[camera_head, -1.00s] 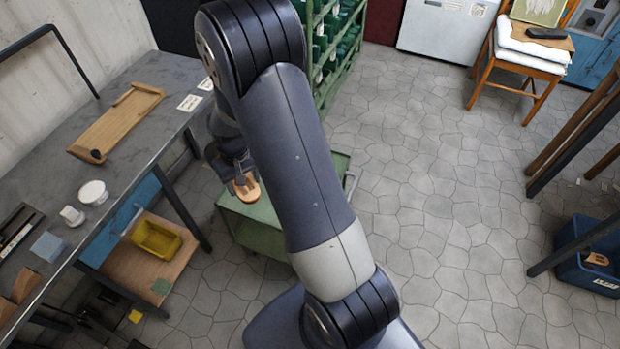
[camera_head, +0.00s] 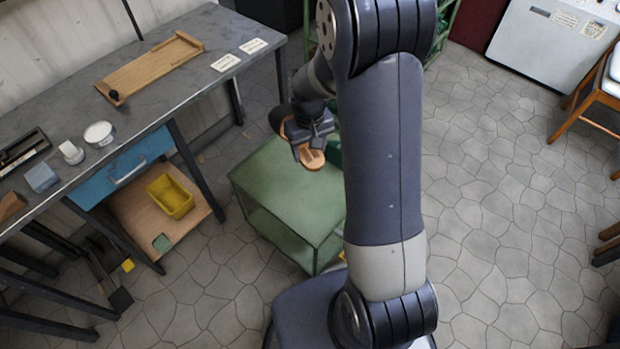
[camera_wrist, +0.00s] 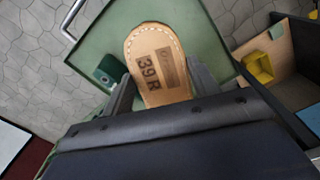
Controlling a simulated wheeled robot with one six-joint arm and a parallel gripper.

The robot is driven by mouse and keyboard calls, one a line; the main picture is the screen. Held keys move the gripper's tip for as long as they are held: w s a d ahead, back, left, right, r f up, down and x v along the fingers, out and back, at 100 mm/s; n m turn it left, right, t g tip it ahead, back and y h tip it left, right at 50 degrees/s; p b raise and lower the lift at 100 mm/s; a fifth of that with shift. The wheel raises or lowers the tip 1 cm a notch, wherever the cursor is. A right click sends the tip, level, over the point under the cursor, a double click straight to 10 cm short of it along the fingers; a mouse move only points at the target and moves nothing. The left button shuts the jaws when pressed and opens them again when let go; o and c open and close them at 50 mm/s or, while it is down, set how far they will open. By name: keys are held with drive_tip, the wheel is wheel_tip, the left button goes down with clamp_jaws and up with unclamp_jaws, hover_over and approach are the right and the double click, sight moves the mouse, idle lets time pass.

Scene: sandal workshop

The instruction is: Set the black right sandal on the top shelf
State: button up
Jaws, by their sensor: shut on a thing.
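My gripper (camera_head: 308,140) is shut on a tan leather sandal (camera_head: 312,160), held above the green cart. In the wrist view the sandal (camera_wrist: 157,65) lies between the two fingers, its rounded sole end facing the camera, with "39 R" stamped on it and pale stitching along the rim. The rest of the sandal and its strap colour are hidden by the gripper. The green cart (camera_head: 290,190) has a flat top, and it also shows in the wrist view (camera_wrist: 205,45). A dark green object (camera_wrist: 108,70) is on the cart top beside the sandal in that view. I cannot identify a top shelf with certainty.
A grey workbench (camera_head: 150,70) on the left carries a wooden board (camera_head: 150,68), a white round tin (camera_head: 98,133) and a blue block (camera_head: 41,178). A yellow bin (camera_head: 171,196) sits on the wooden shelf beneath.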

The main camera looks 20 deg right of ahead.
sight(310, 200)
wheel_tip(310, 200, down, 13)
drive_tip(key=n+b, duration=0.4)
drive_tip(key=b, duration=1.6)
drive_tip(key=shift+n, duration=0.3)
wheel_tip(310, 200, down, 10)
drive_tip(key=b, duration=0.4)
drive_tip(key=o, duration=1.2)
drive_tip(key=shift+f, duration=0.1)
wheel_tip(310, 200, up, 12)
drive_tip(key=p, duration=0.4)
